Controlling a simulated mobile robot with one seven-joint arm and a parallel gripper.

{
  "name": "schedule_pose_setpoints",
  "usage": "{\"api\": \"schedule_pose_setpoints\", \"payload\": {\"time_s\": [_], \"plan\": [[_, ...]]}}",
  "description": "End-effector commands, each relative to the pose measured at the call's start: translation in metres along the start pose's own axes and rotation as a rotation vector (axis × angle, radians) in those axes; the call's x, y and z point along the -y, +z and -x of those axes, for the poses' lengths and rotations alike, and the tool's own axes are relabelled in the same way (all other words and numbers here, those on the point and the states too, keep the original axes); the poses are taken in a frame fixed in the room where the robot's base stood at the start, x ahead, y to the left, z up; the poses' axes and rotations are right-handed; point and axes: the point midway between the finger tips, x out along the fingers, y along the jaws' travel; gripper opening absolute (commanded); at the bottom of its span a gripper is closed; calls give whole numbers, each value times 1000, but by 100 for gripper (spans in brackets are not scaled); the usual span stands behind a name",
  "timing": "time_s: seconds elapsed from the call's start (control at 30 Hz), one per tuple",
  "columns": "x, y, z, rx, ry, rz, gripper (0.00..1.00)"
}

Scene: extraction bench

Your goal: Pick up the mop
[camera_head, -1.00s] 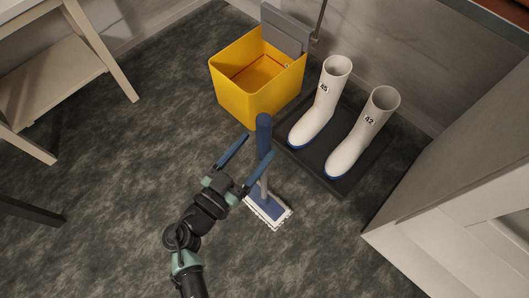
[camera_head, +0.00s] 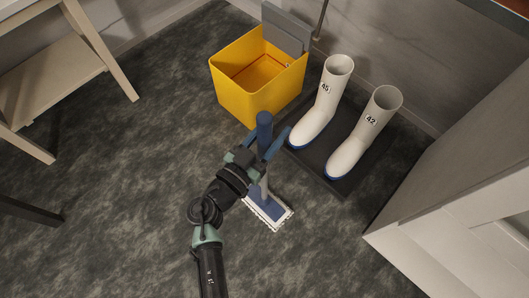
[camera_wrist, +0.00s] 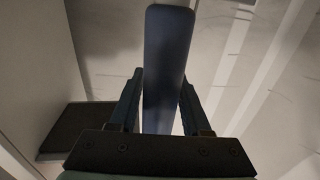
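The mop stands upright on the floor, with a thick blue handle (camera_head: 264,128), a thin grey pole and a flat blue-and-white head (camera_head: 270,210). In the wrist view the blue handle (camera_wrist: 168,65) rises between my gripper's two fingers (camera_wrist: 162,90). In the head view my gripper (camera_head: 266,138) is at the handle's upper part, one finger on each side. The fingers look open; any contact with the handle is not clear. My gripper and wrist hide part of the lower handle and pole.
A yellow bin (camera_head: 235,92) with a raised grey lid (camera_head: 287,28) stands just behind the mop. White boots (camera_head: 318,110) stand on a dark tray (camera_head: 308,168) to the right. A pale cabinet (camera_head: 455,205) is at the right.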

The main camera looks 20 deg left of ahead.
Motion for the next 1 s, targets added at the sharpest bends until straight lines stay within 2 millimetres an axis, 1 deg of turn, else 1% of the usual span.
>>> {"api": "schedule_pose_setpoints", "payload": {"time_s": [0.03,0.23,1.0], "plan": [[0,0,0,0,0,0,37],[0,0,0,0,0,0,1],[0,0,0,0,0,0,0]]}}
